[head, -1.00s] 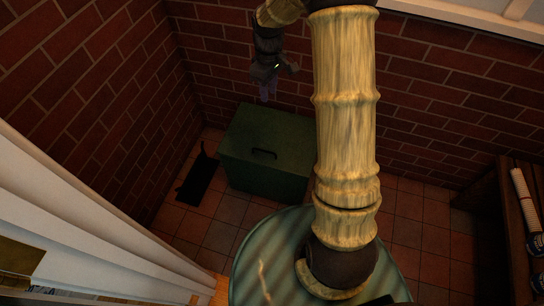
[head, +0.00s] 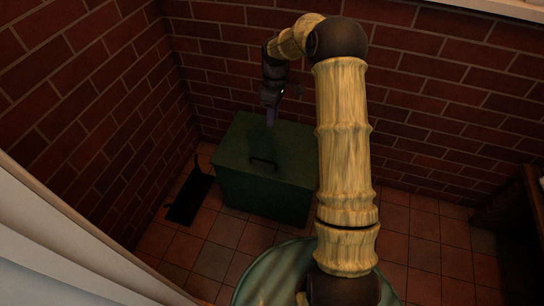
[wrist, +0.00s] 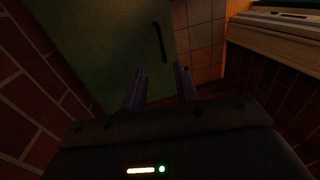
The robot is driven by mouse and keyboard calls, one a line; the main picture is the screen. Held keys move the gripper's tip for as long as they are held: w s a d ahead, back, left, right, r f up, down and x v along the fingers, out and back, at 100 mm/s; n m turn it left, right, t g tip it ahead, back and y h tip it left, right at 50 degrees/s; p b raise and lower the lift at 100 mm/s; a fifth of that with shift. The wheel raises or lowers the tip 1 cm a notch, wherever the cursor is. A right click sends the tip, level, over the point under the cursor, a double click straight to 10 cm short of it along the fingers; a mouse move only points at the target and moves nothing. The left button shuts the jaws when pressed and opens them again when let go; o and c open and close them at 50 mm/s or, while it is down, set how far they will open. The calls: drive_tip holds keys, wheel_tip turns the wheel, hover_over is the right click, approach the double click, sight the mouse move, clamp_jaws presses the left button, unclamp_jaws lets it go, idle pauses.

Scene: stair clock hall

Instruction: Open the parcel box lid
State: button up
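The green parcel box (head: 265,195) stands on the tiled floor by the brick wall, its lid (head: 245,140) shut. A dark bar handle (head: 264,162) is on the lid near its front edge. My gripper (head: 270,123) is above the back part of the lid, pointing down, apart from the handle. In the wrist view, the lid (wrist: 95,40) fills the upper left and the handle (wrist: 160,42) lies beyond the fingertips. The two fingers of my gripper (wrist: 160,72) are spread with nothing between them.
Brick walls (head: 90,100) enclose the box at the left and back. A dark mat-like object (head: 190,196) lies on the floor left of the box. A wooden bench or shelf (head: 512,215) stands at the right edge. Bare floor tiles (head: 425,225) lie between it and the box.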

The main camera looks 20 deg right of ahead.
sight(270, 162)
drive_tip(key=s+f+b, duration=0.1)
drive_tip(key=f+b, duration=0.1)
drive_tip(key=f, duration=0.3)
drive_tip(key=s+a+f+b, duration=0.1)
drive_tip(key=f+b, duration=0.1)
drive_tip(key=f, duration=0.4)
drive_tip(key=a+f+b, duration=0.1)
drive_tip(key=f+b, duration=0.2)
drive_tip(key=f, duration=0.3)
drive_tip(key=shift+s+f, duration=0.1)
drive_tip(key=shift+s, duration=0.3)
clamp_jaws()
